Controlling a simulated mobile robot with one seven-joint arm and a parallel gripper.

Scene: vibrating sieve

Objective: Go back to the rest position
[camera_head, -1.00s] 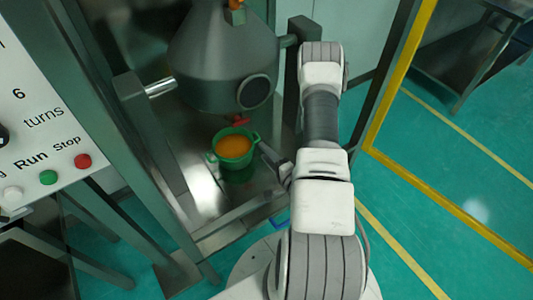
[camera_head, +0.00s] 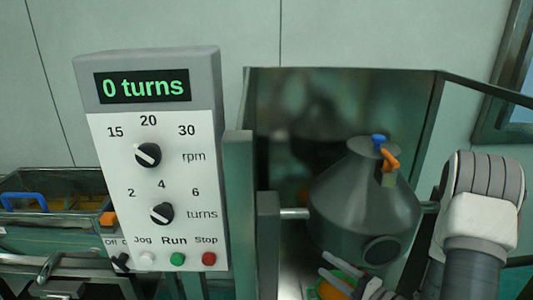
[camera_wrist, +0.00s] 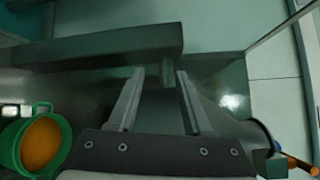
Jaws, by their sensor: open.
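My gripper (camera_head: 335,271) is in front of the lower part of the grey cone-topped vessel (camera_head: 362,205) in the head view. In the wrist view its two fingers (camera_wrist: 160,78) stand apart with nothing between them. A green two-handled pot with orange contents (camera_wrist: 16,150) shows at the lower left of the wrist view, beside my gripper and apart from the fingers. In the head view only a small part of the pot shows behind my fingers, at the bottom edge.
A control panel (camera_head: 160,215) stands to the left, its display reading "0 turns". The vessel is mounted between dark posts (camera_head: 268,240) with a metal enclosure behind. A dark bar (camera_wrist: 95,48) crosses ahead of my fingers. A bin with a blue handle (camera_head: 25,200) is at far left.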

